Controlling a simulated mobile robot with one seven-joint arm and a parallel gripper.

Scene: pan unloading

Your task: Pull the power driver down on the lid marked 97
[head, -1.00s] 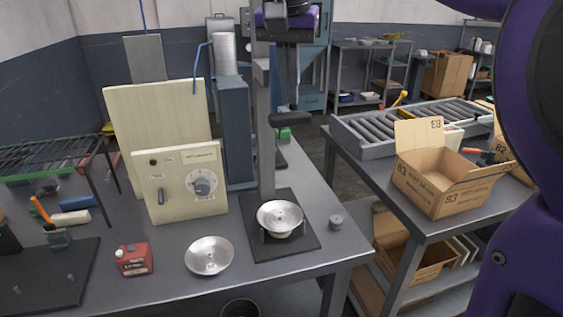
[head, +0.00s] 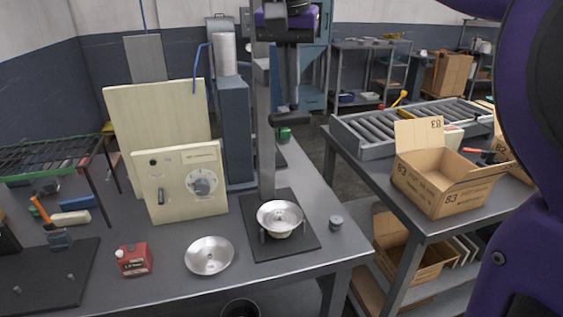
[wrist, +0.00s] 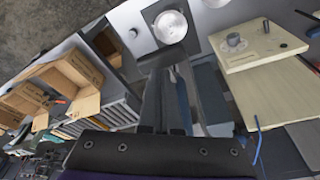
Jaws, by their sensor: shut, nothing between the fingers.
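A shiny round metal lid or pan (head: 280,213) sits on a stand on a black plate (head: 255,243) at the foot of an upright grey column (head: 265,150). It also shows near the top of the wrist view (wrist: 170,27). A similar shallow metal dish (head: 209,256) lies on the table to its left. I cannot read a 97 on either. My gripper (head: 290,119) is shut and empty, above and behind the round metal piece, beside the column; its dark fingers fill the middle of the wrist view (wrist: 160,65). I cannot make out a power driver clearly.
A pale panel with a dial (head: 180,185) stands left of the column. A red can (head: 133,259) and a small grey cylinder (head: 336,222) are on the table (head: 330,256). An open cardboard box (head: 440,185) stands on the right-hand bench, by a roller conveyor (head: 415,125).

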